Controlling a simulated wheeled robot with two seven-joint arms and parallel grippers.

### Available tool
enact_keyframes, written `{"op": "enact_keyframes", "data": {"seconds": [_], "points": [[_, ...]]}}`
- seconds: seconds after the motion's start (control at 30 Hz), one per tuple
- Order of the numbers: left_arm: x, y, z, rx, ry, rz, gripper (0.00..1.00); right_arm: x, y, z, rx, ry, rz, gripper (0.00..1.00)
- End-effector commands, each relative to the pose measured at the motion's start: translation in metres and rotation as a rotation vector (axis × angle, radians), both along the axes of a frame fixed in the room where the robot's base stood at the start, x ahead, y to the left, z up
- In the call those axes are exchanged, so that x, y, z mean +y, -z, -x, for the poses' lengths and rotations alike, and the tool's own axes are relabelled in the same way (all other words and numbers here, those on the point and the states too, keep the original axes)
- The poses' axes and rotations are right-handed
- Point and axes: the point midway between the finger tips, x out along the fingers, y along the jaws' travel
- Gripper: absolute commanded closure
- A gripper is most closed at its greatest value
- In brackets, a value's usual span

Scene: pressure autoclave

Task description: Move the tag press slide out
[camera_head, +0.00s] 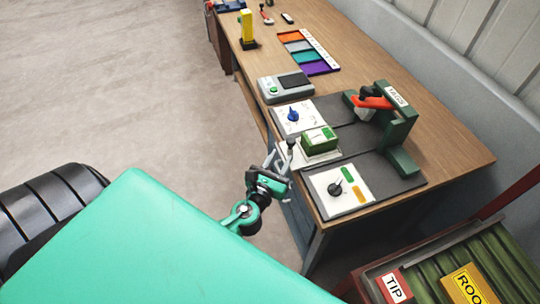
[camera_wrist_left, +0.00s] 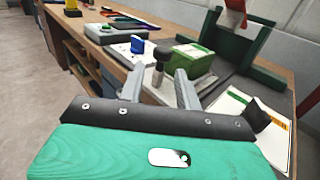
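The tag press (camera_head: 398,118) is a dark green frame with a red lever and a TAGS sign on the bench. Its slide (camera_head: 318,156) is a pale plate carrying a green block (camera_head: 319,138), near the bench's front edge and apart from the press frame. A dark round knob (camera_wrist_left: 162,52) on a metal stem stands at the slide's near end. My left gripper (camera_head: 278,158) is at that end. In the left wrist view my left gripper (camera_wrist_left: 158,72) is open, its fingers on either side of the stem with gaps visible. My right gripper is not in view.
A white panel with a blue dial (camera_head: 293,116) and one with a black dial (camera_head: 341,189) flank the slide. A grey device (camera_head: 285,88), coloured trays (camera_head: 305,50) and a yellow post (camera_head: 247,27) stand farther along. A TIP/ROO-labelled crate (camera_head: 420,262) is at bottom right.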

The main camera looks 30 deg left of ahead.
Motion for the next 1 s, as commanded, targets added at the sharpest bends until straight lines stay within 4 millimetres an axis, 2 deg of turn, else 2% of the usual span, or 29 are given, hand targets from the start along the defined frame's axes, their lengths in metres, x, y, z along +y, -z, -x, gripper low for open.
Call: {"op": "enact_keyframes", "data": {"seconds": [0.03,0.2,0.4,0.6,1.0], "points": [[-0.001,0.003,0.01,0.002,0.0,0.0,0.66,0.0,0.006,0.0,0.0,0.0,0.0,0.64],[-0.004,0.003,0.038,0.002,0.0,0.0,0.66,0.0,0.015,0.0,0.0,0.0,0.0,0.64],[-0.007,0.002,0.058,0.001,0.0,0.0,0.66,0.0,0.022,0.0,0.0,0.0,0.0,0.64],[-0.008,0.0,0.064,0.0,-0.001,0.0,0.66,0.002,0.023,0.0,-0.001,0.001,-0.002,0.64],[-0.008,0.0,0.064,0.0,-0.001,0.0,0.66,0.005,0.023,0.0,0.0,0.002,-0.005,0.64]]}}
